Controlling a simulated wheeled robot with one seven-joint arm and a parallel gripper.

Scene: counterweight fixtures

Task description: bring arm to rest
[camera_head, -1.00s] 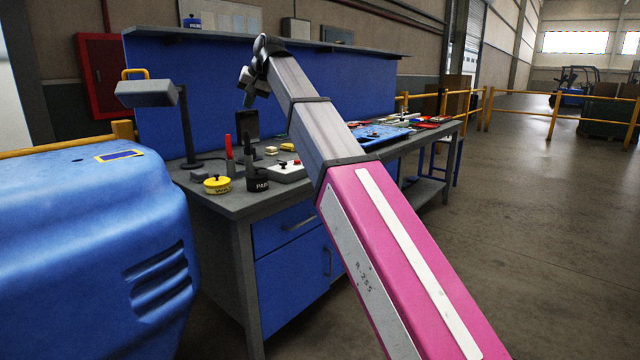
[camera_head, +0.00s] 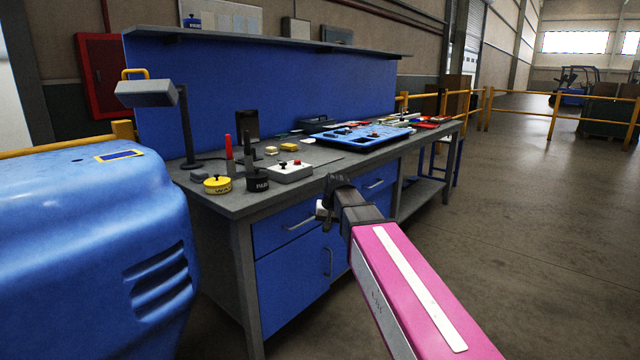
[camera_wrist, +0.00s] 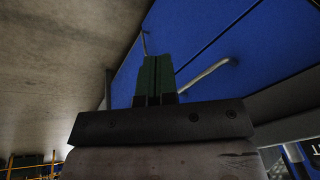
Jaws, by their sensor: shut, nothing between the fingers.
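My gripper (camera_wrist: 156,62) shows in the wrist view with its two dark green fingers together and nothing between them. The blue drawer and cabinet fronts (camera_wrist: 205,45) of the workbench lie beyond the fingertips, with metal handles in view. The fingers are small and hard to make out there.
A yellow weight (camera_head: 217,185), a black weight (camera_head: 257,181), a white button box (camera_head: 290,172) and a blue tray (camera_head: 340,139) stand on the bench. A blue machine (camera_head: 90,250) is at left. Open floor (camera_head: 540,240) lies at right.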

